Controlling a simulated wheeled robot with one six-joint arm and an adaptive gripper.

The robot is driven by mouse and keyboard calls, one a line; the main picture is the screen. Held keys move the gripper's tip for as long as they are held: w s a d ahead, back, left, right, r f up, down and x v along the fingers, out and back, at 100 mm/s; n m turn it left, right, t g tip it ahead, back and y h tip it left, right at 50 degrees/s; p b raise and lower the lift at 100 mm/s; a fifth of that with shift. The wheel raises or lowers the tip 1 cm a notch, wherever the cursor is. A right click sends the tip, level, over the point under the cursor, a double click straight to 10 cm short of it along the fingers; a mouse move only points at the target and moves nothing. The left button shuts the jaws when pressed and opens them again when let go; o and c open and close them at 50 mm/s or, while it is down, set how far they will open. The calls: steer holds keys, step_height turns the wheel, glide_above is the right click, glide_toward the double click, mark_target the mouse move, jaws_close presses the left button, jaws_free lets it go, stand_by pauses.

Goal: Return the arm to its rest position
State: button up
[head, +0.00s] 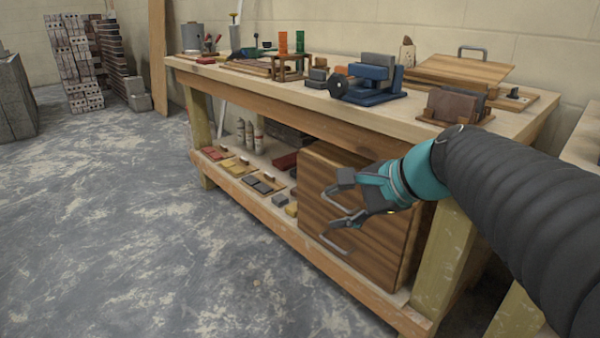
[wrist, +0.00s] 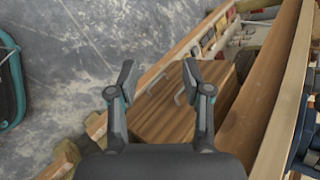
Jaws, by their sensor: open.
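My gripper (head: 338,207) is at the end of my arm, which reaches in from the right in the head view. It is in front of the workbench (head: 290,98), below the level of its top. The fingers are spread apart with nothing between them. Behind the gripper is a wooden cabinet (head: 385,240) with metal handles on the lower shelf. The wrist view shows both fingers (wrist: 157,85) apart above the cabinet front (wrist: 165,112). I cannot tell the exact gap between the gripper and the cabinet.
A blue vise (head: 372,82), a brown block holder (head: 455,105) and a wooden board with a handle (head: 465,68) stand on the bench top. Small coloured blocks and bottles (head: 250,135) sit on the lower shelf. The grey floor (head: 130,220) on the left is clear. Bricks (head: 75,60) are stacked behind.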

steer(key=shift+s+f+n, duration=0.3)
steer(key=shift+s+f, duration=0.15)
steer(key=s+d+f+n+g+h+p, duration=0.1)
steer(key=s+d+f+n+g+h, duration=0.1)
steer(key=s+d+f+n+h, duration=0.45)
steer(key=s+a+n+p, duration=0.2)
steer(key=s+n+p, duration=0.1)
steer(key=s+n, duration=0.4)
steer(key=shift+r+n, duration=0.15)
steer(key=shift+n, duration=0.3)
